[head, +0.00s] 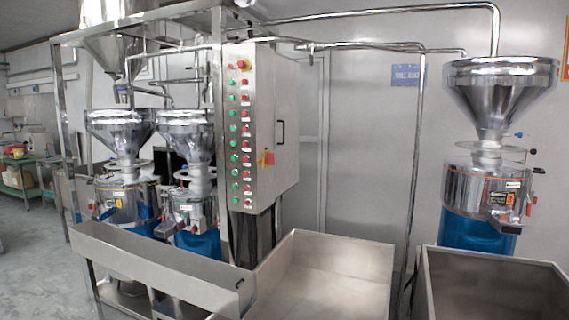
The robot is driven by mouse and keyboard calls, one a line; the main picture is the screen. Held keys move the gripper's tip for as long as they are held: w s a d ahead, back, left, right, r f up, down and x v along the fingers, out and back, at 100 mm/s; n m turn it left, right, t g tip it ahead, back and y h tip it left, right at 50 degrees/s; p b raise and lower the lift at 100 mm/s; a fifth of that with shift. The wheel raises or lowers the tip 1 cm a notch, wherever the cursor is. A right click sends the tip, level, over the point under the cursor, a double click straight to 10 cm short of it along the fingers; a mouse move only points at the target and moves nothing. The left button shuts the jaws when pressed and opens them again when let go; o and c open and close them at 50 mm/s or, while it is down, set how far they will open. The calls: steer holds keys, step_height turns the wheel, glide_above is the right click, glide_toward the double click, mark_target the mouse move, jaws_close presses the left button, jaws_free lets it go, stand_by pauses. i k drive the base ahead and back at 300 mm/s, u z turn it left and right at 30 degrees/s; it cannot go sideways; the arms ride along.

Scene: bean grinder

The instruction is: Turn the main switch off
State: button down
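A grey metal control cabinet (280,130) stands in the middle of the head view. On its right-hand face is a red switch on a yellow plate (266,158), which looks like the main switch. Its handle is too small to tell its exact position. The narrow left face carries a column of green buttons (233,128) and a column of red buttons (246,145). A larger red knob (242,64) sits at the top of that face. A dark door handle (281,132) is at the cabinet's right. My gripper is not in view.
Grinders with steel hoppers stand left (121,130) and right (500,95) of the cabinet. A long steel trough (160,262) and a wide steel bin (330,275) lie in front of it. Another bin (490,290) is at the lower right. Open floor (35,260) shows at left.

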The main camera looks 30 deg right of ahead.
mark_target(269, 159)
steer(key=z, duration=0.8)
steer(key=i, duration=0.95)
steer(key=u, duration=1.85)
